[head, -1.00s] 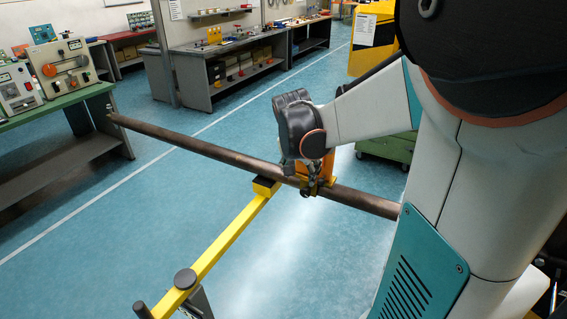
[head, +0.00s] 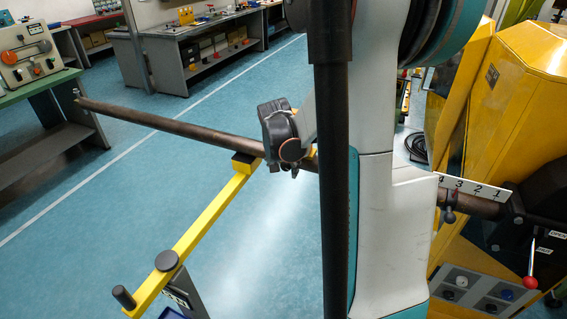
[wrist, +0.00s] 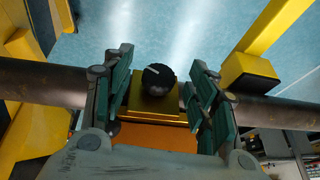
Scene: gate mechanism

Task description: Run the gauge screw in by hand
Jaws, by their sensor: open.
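In the wrist view, a round black knob (wrist: 158,77) with a pale mark stands on a gold-coloured block (wrist: 150,108). I take this knob for the gauge screw; any thread is hidden. The block sits on a long dark bar (wrist: 265,112), which also crosses the head view (head: 170,124). My gripper (wrist: 160,92) is open, its green-padded fingers on either side of the knob, with visible gaps. In the head view my gripper (head: 284,160) hangs at the bar and hides the block and knob.
A yellow arm (head: 205,217) with a dark pad meets the bar just left of my gripper. A numbered white scale (head: 472,187) lies along the bar's right end, beside a yellow machine (head: 525,90) and a red-knobbed lever (head: 531,282). Blue floor lies open at left.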

